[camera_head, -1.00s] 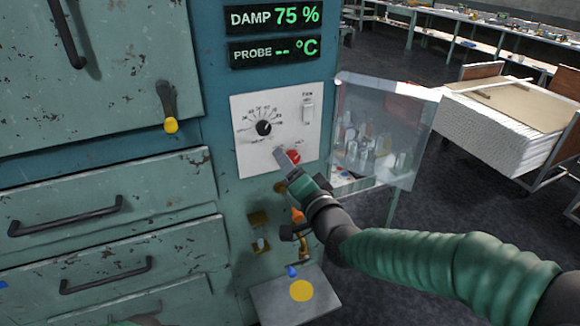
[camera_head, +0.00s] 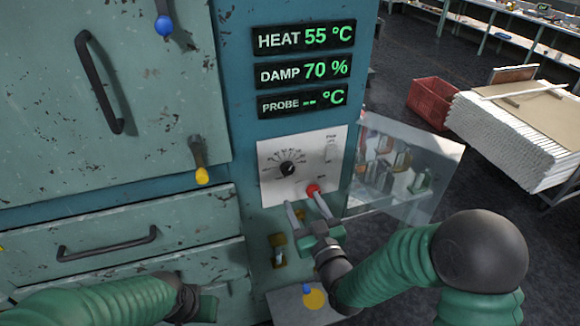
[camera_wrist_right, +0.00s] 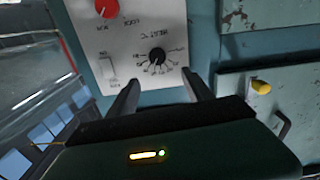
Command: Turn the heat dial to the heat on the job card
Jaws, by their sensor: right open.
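The heat dial, a black knob (camera_head: 287,168) with a numbered scale, sits on a white panel (camera_head: 270,192). In the right wrist view the dial (camera_wrist_right: 157,55) appears upside down, just beyond and between my fingers. My right gripper (camera_head: 307,209) is open and empty below the dial; its tips are near the panel's lower edge, apart from the knob. It also shows in the right wrist view (camera_wrist_right: 160,87). The heat display (camera_head: 305,38) reads 55 °C. My left gripper (camera_head: 207,306) is low at the bottom left, its fingers unclear. I see no readable job card.
A red knob (camera_head: 313,189) sits on the panel close to my right fingers, below a rocker switch (camera_head: 331,152). A clear open door (camera_head: 410,170) stands to the right. Below are a brass latch (camera_head: 278,250) and a grey shelf (camera_head: 284,303).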

